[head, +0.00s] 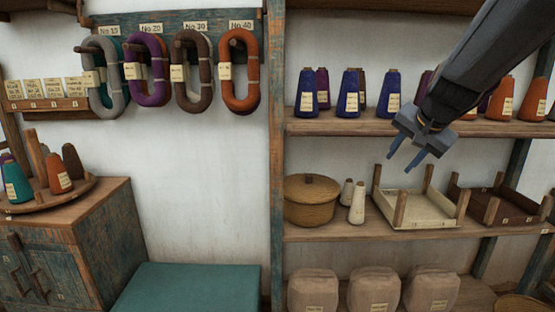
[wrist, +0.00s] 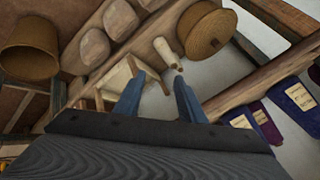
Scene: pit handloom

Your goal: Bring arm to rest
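My gripper (head: 408,159) is at the right in the head view, in front of the shelf unit. Its two blue fingers stand apart with nothing between them. It hangs above the cream tray (head: 420,205) and in front of the gap below the upper shelf. In the wrist view the fingers (wrist: 156,95) are also apart and empty. The cream tray (wrist: 112,85) lies partly behind them there. My arm reaches in from the upper right.
The upper shelf (head: 340,127) holds several yarn cones. The middle shelf (head: 340,232) holds a lidded basket (head: 311,200), two small pale cones (head: 357,202) and a brown tray (head: 500,205). Wrapped bundles (head: 374,290) stand below. Hanks (head: 240,70) hang left; a teal-topped chest (head: 190,288) stands below.

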